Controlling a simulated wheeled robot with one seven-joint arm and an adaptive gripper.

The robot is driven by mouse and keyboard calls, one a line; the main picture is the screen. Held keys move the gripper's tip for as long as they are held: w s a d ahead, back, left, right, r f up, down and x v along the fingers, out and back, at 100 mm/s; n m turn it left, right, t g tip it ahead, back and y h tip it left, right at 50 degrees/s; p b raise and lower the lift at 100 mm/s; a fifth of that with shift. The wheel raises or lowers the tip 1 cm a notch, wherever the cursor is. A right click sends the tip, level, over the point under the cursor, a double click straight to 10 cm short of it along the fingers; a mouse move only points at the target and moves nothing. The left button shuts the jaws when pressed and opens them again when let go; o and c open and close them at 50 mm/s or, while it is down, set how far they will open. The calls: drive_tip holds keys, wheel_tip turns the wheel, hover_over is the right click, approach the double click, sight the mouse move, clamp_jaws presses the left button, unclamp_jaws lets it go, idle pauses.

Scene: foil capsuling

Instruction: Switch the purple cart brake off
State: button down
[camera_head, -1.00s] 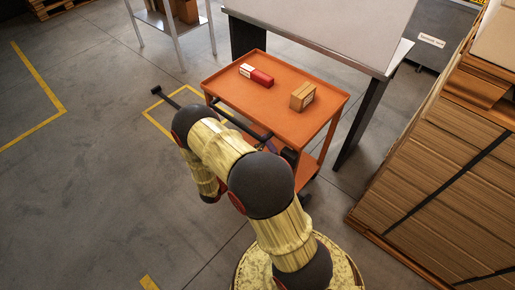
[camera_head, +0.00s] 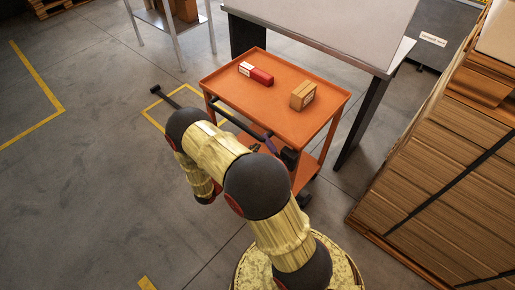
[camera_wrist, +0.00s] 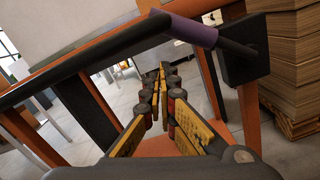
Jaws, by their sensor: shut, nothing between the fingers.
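The orange cart (camera_head: 221,82) stands in front of a workbench. A dark bar with a purple sleeve (camera_wrist: 190,30) runs along the cart's near side and ends at a black block (camera_wrist: 243,48) on its right. The purple part also shows small in the head view (camera_head: 268,136). My gripper (camera_wrist: 162,72) is shut and empty, and its fingers point forward towards the cart, appearing just below the bar in the wrist view. I cannot tell whether they touch anything.
A red and white box (camera_head: 257,74) and a brown carton (camera_head: 302,95) lie on the cart's top. A strapped cardboard stack (camera_head: 440,180) stands close on the right. The workbench (camera_head: 320,35) is behind the cart. The floor to the left is open.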

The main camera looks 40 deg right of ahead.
drive_tip(key=a+f+p, duration=0.1)
drive_tip(key=a+p, duration=0.1)
drive_tip(key=a, duration=0.8)
drive_tip(key=shift+a+p, duration=0.15)
drive_tip(key=shift+p, duration=0.2)
drive_tip(key=shift+f, duration=0.1)
